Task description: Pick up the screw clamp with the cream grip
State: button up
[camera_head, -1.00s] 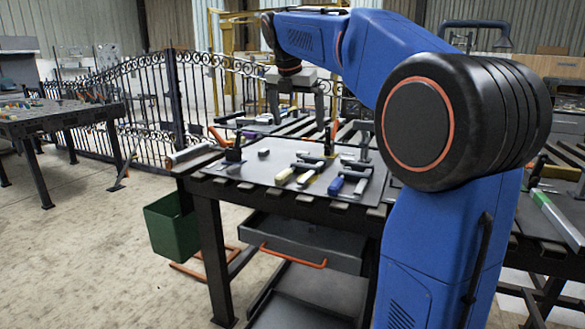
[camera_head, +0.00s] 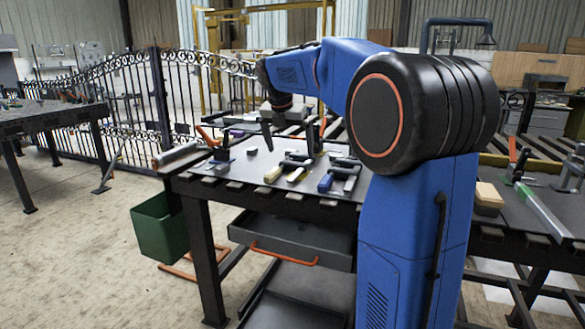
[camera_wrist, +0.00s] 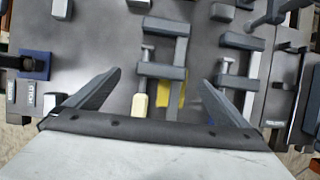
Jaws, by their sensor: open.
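The screw clamp with the cream grip (camera_head: 273,173) lies flat on the dark worktable (camera_head: 236,174). In the wrist view its cream grip (camera_wrist: 139,105) points toward my gripper and its grey frame (camera_wrist: 162,70) extends away, between my fingers in the picture. A yellow patch (camera_wrist: 172,96) shows beside the grip; I cannot tell whether it belongs to the clamp. My gripper (camera_head: 289,142) is open and empty above the clamps, pointing down. It also fills the lower wrist view (camera_wrist: 160,78). A second clamp with a blue grip (camera_head: 326,182) lies to the right, its grip mostly hidden by my right finger in the wrist view.
A dark upright tool with a blue part (camera_wrist: 34,66) stands at the left of the wrist view. Small metal blocks (camera_head: 251,151) lie behind the clamps. A green bin (camera_head: 159,232) hangs at the table's left, and an open drawer (camera_head: 300,246) is below.

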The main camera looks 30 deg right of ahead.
aim_at(293, 162)
jog(key=shift+x, duration=2.75)
jog(key=shift+s, duration=0.15)
jog(key=c, duration=1.8)
